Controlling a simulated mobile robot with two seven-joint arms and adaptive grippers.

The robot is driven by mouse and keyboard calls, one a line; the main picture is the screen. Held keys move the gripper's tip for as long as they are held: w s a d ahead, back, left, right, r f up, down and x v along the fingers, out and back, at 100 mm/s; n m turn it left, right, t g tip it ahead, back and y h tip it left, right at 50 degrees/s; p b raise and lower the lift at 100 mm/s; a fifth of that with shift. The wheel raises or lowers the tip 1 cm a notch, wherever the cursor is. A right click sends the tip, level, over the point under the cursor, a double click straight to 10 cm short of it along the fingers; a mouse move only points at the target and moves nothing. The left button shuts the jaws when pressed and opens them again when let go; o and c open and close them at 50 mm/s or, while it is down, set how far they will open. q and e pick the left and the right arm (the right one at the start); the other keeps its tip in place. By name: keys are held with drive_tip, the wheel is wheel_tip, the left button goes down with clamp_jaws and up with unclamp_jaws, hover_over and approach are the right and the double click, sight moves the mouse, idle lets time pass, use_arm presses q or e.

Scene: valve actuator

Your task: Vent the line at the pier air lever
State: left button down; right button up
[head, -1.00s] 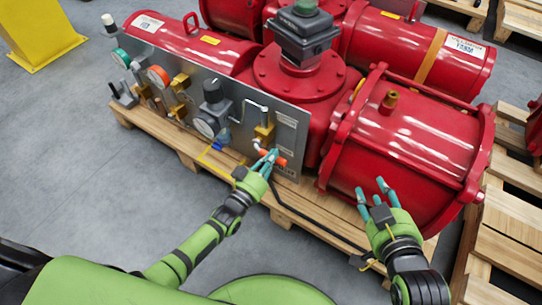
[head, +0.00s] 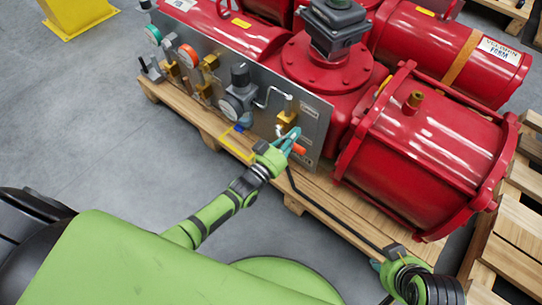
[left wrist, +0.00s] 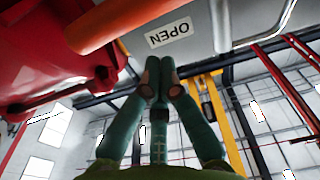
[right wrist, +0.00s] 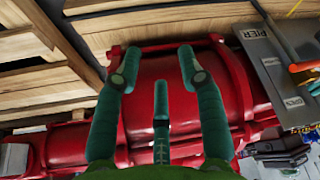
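The pier air lever has an orange handle (head: 299,150) low on the right end of the grey panel (head: 318,120), below a brass valve. My left gripper (head: 291,137) is right beside the handle in the head view. In the left wrist view the orange handle (left wrist: 110,25) passes at upper left, apart from the fingertips (left wrist: 159,68), which are together with nothing between them. An "OPEN" label (left wrist: 170,33) shows upside down beyond them. My right gripper (right wrist: 158,68) is open and empty, facing the red cylinder; the head view shows it only partly, at the lower right.
A large red actuator cylinder (head: 425,140) stands right of the panel on a wooden pallet (head: 210,123). Gauges and a black regulator (head: 240,78) stick out from the panel. More pallets (head: 510,220) lie at right.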

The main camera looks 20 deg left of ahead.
use_arm(q)
drive_tip(key=r+p+v, duration=0.1)
drive_tip(key=p+v, duration=0.1)
drive_tip(key=v, duration=0.8)
wheel_tip(320, 180, up, 7)
drive_tip(key=g+y+p, duration=0.1)
drive_tip(key=g+y, duration=0.1)
drive_tip(key=g, duration=0.5)
use_arm(e)
wheel_tip(320, 180, down, 9)
drive_tip(key=g, duration=0.1)
wheel_tip(320, 180, up, 9)
drive_tip(key=b, duration=0.4)
use_arm(q)
drive_tip(key=w+d+f+b, duration=0.1)
drive_tip(key=w+d+f, duration=0.1)
drive_tip(key=w+f, duration=0.6)
drive_tip(key=shift+d+f+m, duration=0.35)
drive_tip(key=shift+f+m, duration=0.05)
drive_tip(key=shift+f, duration=0.2)
use_arm(e)
drive_tip(key=w+a+r+t+y, duration=0.1)
drive_tip(key=w+a+r+t, duration=0.2)
drive_tip(key=w+r+t, duration=0.2)
drive_tip(key=shift+w+r+n+t, duration=0.25)
drive_tip(key=shift+w+t, duration=0.35)
drive_tip(key=shift+w, duration=0.85)
drive_tip(key=shift+a+f, duration=0.1)
